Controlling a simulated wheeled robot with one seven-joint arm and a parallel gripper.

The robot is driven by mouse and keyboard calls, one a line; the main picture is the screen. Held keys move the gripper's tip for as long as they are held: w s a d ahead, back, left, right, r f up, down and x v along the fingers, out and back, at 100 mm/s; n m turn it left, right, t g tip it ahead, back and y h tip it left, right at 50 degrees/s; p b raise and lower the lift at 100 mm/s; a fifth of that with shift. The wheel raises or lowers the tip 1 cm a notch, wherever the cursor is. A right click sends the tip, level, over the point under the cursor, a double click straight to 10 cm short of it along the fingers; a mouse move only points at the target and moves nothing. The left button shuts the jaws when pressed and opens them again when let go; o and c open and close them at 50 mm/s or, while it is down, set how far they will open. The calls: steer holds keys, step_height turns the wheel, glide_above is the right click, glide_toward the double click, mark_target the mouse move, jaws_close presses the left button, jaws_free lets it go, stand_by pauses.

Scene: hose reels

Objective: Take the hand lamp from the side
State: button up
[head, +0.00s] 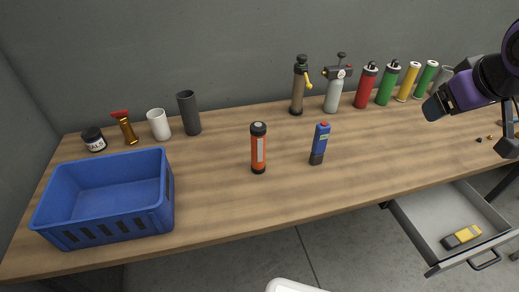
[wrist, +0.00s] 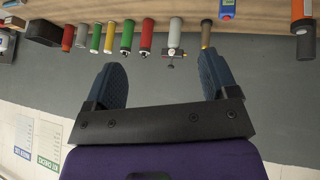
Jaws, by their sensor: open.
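The hand lamp appears to be the upright orange cylinder (head: 259,149) with dark ends and a pale strip, standing near the middle of the wooden table. In the wrist view the orange lamp (wrist: 303,20) shows upside down at the top right edge, partly cut off. My gripper (head: 435,108) is raised at the right of the head view, well away from the lamp. In the wrist view my gripper (wrist: 162,78) has its two blue-grey fingers spread wide with nothing between them.
A blue device (head: 320,144) stands right of the lamp, and a blue crate (head: 108,218) is at left. Several bottles and canisters, including a red one (head: 365,86), line the back. An open drawer (head: 415,230) at right holds a yellow-and-dark tool (head: 461,237). Table around the lamp is clear.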

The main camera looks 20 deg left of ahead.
steer(key=w+a+f+n+y, duration=0.2)
steer(key=w+a+f+n, duration=0.1)
steer(key=w+a+f, duration=0.4)
steer(key=n+g+y, duration=0.2)
steer(key=n+y, duration=0.2)
steer(key=y, duration=0.5)
glide_toward(264, 141)
steer(key=a+f, duration=0.2)
steer(key=shift+t+y, duration=0.3)
steer(key=x, duration=0.4)
steer(key=shift+w+a, duration=0.2)
steer(key=shift+a, duration=0.1)
steer(key=shift+w+x, duration=0.15)
steer(key=shift+x, duration=1.2)
steer(key=shift+w+x, duration=0.15)
steer(key=shift+x, duration=1.2)
steer(key=shift+d, duration=0.1)
steer(key=c, duration=1.1)
